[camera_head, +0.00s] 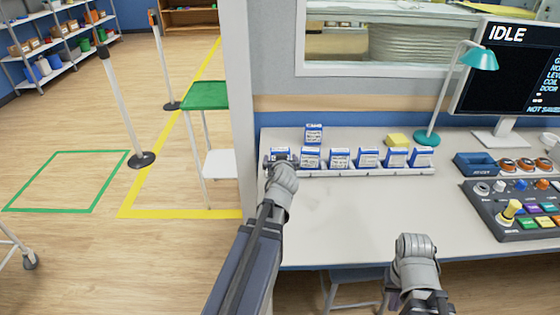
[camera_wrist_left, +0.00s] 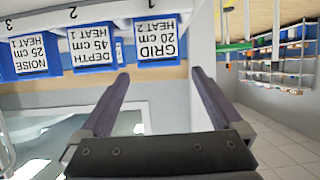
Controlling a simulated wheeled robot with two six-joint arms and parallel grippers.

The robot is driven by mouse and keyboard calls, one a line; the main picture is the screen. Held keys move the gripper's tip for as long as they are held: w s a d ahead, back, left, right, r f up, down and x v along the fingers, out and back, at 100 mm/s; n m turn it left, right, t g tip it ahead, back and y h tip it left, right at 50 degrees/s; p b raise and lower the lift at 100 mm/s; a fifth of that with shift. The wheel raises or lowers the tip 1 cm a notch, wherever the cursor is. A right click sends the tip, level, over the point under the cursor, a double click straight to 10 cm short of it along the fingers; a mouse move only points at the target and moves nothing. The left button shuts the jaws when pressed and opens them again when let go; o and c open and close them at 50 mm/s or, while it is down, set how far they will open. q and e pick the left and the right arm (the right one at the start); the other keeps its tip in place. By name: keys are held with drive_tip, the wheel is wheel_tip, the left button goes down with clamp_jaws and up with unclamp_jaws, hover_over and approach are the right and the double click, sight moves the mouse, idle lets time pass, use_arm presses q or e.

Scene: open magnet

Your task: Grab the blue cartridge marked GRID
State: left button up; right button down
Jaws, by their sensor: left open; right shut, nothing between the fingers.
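The blue cartridge marked GRID (camera_wrist_left: 156,48), with a white label reading GRID, 20 cm, HEAT 2, shows upside down in the left wrist view. In the head view it appears to be the leftmost cartridge (camera_head: 281,151) in the rack, partly hidden by my left gripper (camera_head: 279,161). My left gripper (camera_wrist_left: 161,80) is open, its two fingers reaching toward the GRID cartridge with one to each side in the picture. I cannot tell whether they touch it. My right gripper (camera_head: 394,288) is shut and empty, low in front of the desk edge.
Beside GRID in the wrist view stand the DEPTH (camera_wrist_left: 93,52) and NOISE (camera_wrist_left: 30,55) cartridges. The white rack (camera_head: 365,172) holds several alike. Another cartridge (camera_head: 314,133) stands behind. A teal lamp (camera_head: 427,138), yellow block (camera_head: 398,140) and control panel (camera_head: 515,205) are rightward; the desk front is clear.

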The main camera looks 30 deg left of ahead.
sight(280, 151)
use_arm(q)
drive_tip(key=b+x, duration=0.2)
drive_tip(key=x, duration=0.4)
drive_tip(key=shift+w+a+f, duration=0.1)
drive_tip(key=shift+w+f, duration=0.05)
drive_tip(key=shift+w, duration=0.1)
drive_tip(key=b+x, duration=0.2)
drive_tip(key=x, duration=0.3)
drive_tip(key=shift+w+f+b, duration=0.1)
drive_tip(key=shift+f+b, duration=0.2)
drive_tip(key=shift+b, duration=0.05)
drive_tip(key=shift+r, duration=0.1)
drive_tip(key=shift+c, duration=0.4)
drive_tip(key=c, duration=1.1)
drive_tip(key=shift+r, duration=0.1)
wheel_tip(280, 151, up, 10)
drive_tip(key=p, duration=1)
drive_tip(key=shift+r, duration=0.1)
